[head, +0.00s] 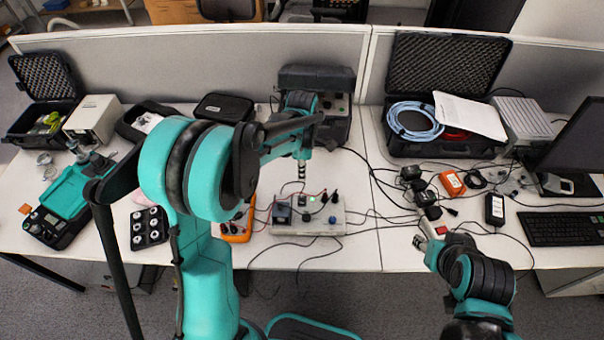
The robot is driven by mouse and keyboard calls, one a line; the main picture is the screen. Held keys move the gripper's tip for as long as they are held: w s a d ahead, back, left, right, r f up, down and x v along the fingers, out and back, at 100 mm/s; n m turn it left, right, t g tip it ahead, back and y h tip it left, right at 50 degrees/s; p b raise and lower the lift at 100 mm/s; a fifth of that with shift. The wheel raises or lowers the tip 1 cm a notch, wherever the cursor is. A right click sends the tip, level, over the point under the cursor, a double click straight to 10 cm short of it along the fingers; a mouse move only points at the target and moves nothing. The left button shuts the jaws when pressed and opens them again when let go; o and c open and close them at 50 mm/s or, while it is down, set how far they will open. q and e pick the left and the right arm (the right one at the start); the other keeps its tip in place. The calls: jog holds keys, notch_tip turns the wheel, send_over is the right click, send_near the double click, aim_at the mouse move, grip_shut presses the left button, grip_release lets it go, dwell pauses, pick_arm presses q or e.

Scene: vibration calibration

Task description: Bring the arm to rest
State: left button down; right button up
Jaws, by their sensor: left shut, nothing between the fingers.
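My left arm rises from the bottom and bends over the desk to the right. My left gripper (301,179) points down, shut and empty, above the back edge of a grey control box (318,240) with knobs and a green light. I cannot tell how high it is above the box. My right arm (478,280) is folded low at the bottom right. My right gripper (430,232) is near the desk's front edge, small and partly hidden, so its fingers are unclear.
An orange multimeter (238,230) and cables lie beside the box. A black case (320,78) stands behind. An open foam-lined case (440,148) with blue cable, adapters (412,180) and a keyboard (562,228) are on the right. A tray of round parts (149,228) is at left.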

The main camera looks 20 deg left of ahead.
dwell(0.3)
pick_arm(q)
jog(key=s+r+m+t, duration=0.4)
jog(key=s+m, duration=0.5)
jog(key=m, duration=0.1)
jog(key=s+r+m+t+b, duration=0.1)
jog(key=s+r+m+t, duration=0.2)
jog(key=s+r+m, duration=0.2)
jog(key=s+m, duration=0.3)
jog(key=m, duration=0.3)
jog(key=shift+s+a+t, duration=0.25)
jog(key=shift+s+t, duration=0.1)
jog(key=shift+t, duration=0.05)
dwell(0.4)
